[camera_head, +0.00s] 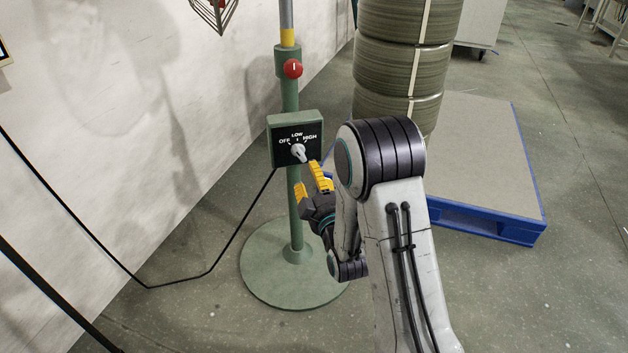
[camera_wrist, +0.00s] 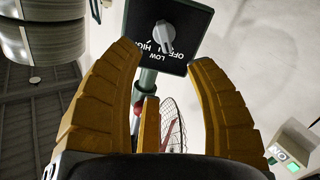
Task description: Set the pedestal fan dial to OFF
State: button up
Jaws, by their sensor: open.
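The pedestal fan's control box (camera_head: 279,157) is green with a black face on a green pole. Its grey dial knob (camera_head: 298,151) sits below OFF at left, LOW at top and HIGH at right. I cannot tell surely which label the knob points to. In the wrist view the knob (camera_wrist: 164,34) and labels appear upside down, beyond and between my fingertips. My gripper (camera_head: 309,180) is open, its yellow fingers just below and in front of the box, apart from the knob. The fingers also frame the wrist view (camera_wrist: 165,62).
A red knob (camera_head: 292,69) is higher on the pole. The round green base (camera_head: 265,275) stands on the floor. A black cable (camera_head: 225,250) runs left along the white wall. Stacked coils (camera_head: 385,65) and a blue-edged pallet (camera_head: 490,160) stand to the right.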

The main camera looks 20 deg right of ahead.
aim_at(303, 156)
dwell(0.4)
jog(key=w+p, duration=0.4)
jog(key=shift+w+f+p, duration=0.35)
jog(key=shift+f+p, duration=0.05)
jog(key=shift+w+r, duration=0.1)
jog(key=shift+w, duration=0.25)
jog(key=w+b, duration=0.4)
jog(key=shift+w+r+b, duration=0.1)
jog(key=shift+w+b, duration=0.3)
jog(key=shift+w, duration=0.9)
jog(key=shift+c, duration=0.2)
